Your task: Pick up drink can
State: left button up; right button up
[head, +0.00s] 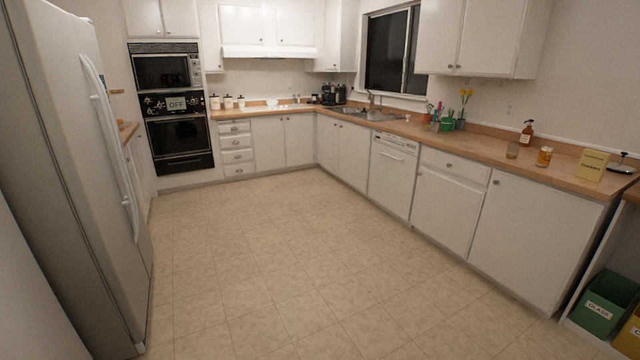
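I cannot make out a drink can for certain in the head view. Several small items stand on the right end of the wooden counter (470,143): a brown bottle (527,132), a glass-like container (513,149) and an orange-brown jar-like item (544,156). They are too small to identify surely. Neither of my grippers shows in the head view.
The tiled floor (290,250) is open and clear. A white fridge (70,160) stands at left, with wall ovens (177,120) behind. White cabinets (530,230) line the right side. A green bin (605,300) and a yellow bin (630,335) sit at lower right.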

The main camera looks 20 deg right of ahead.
aim_at(545, 155)
jog(key=i+l+z, duration=0.25)
jog(key=i+z, duration=0.2)
jog(key=i+l+z, duration=0.1)
jog(key=i+z, duration=0.65)
jog(key=z, duration=0.15)
jog(key=i+j+z, duration=0.2)
jog(key=i+z, duration=0.25)
jog(key=k, duration=0.05)
